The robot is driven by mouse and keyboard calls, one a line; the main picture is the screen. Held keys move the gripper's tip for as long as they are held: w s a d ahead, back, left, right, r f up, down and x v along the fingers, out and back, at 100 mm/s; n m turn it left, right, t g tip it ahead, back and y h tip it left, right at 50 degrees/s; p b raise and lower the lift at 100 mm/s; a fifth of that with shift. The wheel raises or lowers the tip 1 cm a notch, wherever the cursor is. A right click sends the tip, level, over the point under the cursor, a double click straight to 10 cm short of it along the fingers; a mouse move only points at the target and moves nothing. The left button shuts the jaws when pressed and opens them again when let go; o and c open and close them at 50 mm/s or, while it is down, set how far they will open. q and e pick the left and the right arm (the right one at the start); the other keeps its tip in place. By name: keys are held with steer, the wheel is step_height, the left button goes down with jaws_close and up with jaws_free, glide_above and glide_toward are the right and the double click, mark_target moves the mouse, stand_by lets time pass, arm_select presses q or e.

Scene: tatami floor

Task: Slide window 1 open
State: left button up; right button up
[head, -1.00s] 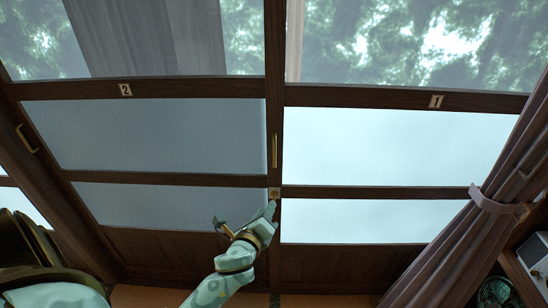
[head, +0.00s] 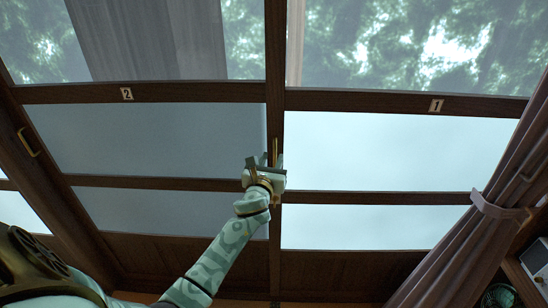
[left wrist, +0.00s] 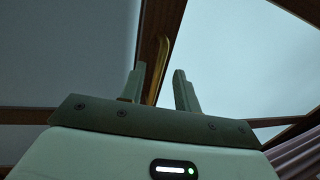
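Window 1 (head: 400,104) is the right sliding panel, with a dark wood frame, light panes and a "1" label (head: 436,106). Its brass bar handle (head: 275,147) stands upright on the frame's left edge and is partly hidden by my left gripper. My left gripper (head: 270,160) is at the lower part of this handle. In the left wrist view the two fingers (left wrist: 160,88) are apart, and the handle (left wrist: 158,65) shows between them, nearer the left finger. I cannot tell whether either finger touches it. My right gripper is not in view.
Window 2, with its "2" label (head: 127,94), is to the left and has its own brass handle (head: 28,142) at its far left edge. A tied brown curtain (head: 480,225) hangs at the right, over part of window 1's side.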

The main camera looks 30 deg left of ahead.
arm_select(q)
steer(key=shift+x, duration=1.4)
jaws_close()
steer(key=shift+s, duration=0.1)
